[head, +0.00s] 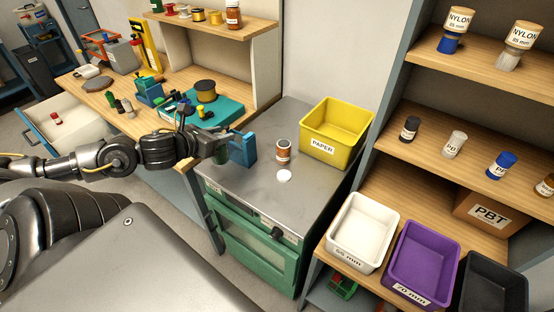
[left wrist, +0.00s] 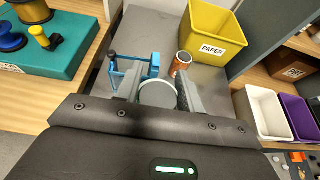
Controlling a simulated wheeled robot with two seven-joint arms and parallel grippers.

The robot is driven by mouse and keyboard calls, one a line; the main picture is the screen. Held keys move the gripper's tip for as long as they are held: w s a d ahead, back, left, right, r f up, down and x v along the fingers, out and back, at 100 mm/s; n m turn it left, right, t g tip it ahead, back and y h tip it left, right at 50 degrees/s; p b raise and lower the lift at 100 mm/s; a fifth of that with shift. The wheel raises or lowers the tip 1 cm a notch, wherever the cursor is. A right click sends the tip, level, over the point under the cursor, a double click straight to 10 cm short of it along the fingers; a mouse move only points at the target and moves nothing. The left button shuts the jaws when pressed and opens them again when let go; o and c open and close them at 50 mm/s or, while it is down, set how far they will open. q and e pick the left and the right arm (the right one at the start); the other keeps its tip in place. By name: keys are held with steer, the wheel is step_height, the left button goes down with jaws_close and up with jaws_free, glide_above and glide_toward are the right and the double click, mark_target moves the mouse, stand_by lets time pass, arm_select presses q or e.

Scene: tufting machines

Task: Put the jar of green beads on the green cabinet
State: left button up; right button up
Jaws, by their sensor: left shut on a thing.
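The green cabinet (head: 250,246) stands in the middle of the head view, with a bare grey metal top (head: 250,188). My left gripper (head: 218,147) is over the left part of that top. It is shut on the jar of green beads (head: 221,157), which shows only as a dark green patch below the fingers. In the left wrist view the jar's round grey lid (left wrist: 158,93) sits between the two fingers. I cannot tell whether the jar's base touches the top. My right gripper is not in view.
A blue bracket-like tool (head: 244,150), a brown jar (head: 283,151), a white disc (head: 284,175) and a yellow PAPER bin (head: 330,139) are on the cabinet top. The top's front part is free. A wooden workbench (head: 185,85) is at left, shelves with bins at right.

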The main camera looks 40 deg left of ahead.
arm_select(q)
steer(key=shift+w+d+f+b, duration=1.3)
steer(key=shift+w+f, duration=0.35)
steer(key=shift+f, duration=0.45)
steer(key=shift+w+d+f+b, duration=1.1)
steer(key=shift+w+d+f, duration=0.5)
steer(key=shift+f, duration=0.55)
steer(key=shift+w+d+f+b, duration=1.2)
steer(key=shift+w+f, duration=0.55)
steer(key=shift+f, duration=0.35)
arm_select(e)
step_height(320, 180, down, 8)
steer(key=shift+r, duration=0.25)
